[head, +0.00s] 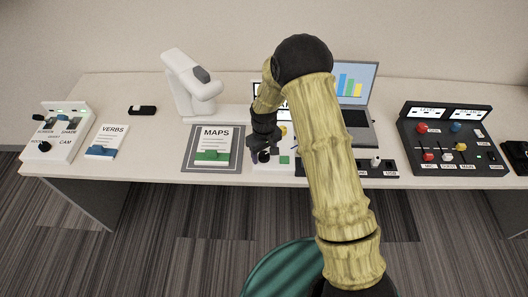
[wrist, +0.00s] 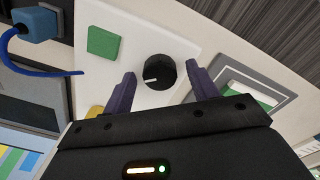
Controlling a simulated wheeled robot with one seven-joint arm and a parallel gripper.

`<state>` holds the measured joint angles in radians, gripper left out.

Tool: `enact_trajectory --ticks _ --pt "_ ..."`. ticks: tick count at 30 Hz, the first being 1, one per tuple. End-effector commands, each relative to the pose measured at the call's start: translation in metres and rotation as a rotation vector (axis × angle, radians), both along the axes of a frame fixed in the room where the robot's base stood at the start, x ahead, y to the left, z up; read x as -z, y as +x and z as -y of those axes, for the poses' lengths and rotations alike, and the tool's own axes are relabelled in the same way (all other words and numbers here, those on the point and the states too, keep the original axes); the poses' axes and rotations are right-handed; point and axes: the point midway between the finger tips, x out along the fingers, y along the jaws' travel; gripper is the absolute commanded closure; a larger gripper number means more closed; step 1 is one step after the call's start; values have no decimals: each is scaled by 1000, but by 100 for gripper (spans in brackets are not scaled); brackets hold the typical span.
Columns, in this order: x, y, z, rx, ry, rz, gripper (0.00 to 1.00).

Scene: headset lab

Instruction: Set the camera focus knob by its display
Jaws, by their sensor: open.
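A round black knob (wrist: 158,72) with a white pointer line sits on a white panel (wrist: 180,48) in the wrist view. The pointer faces left in that view. My gripper (wrist: 162,77) is open, with one finger on either side of the knob and gaps visible between. In the head view my gripper (head: 264,146) is low over the white panel (head: 270,166), by the knob (head: 264,157). A display (head: 257,90) behind my arm is mostly hidden, and I cannot read it.
A green square (wrist: 103,42) and a yellow part (wrist: 95,111) are near the knob. The MAPS sheet (head: 215,141) lies left of the panel. A white document camera (head: 188,87), laptop (head: 358,85), left control box (head: 60,140) and right mixer panel (head: 450,140) share the table.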

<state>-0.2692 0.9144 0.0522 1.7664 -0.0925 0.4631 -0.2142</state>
Motion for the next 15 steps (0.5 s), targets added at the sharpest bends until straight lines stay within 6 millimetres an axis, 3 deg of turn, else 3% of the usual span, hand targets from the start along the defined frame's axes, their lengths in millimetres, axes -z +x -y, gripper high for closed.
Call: enact_trajectory --ticks 8,15 --pt "1 0 0 0 0 0 42" --pt "1 0 0 0 0 0 86"
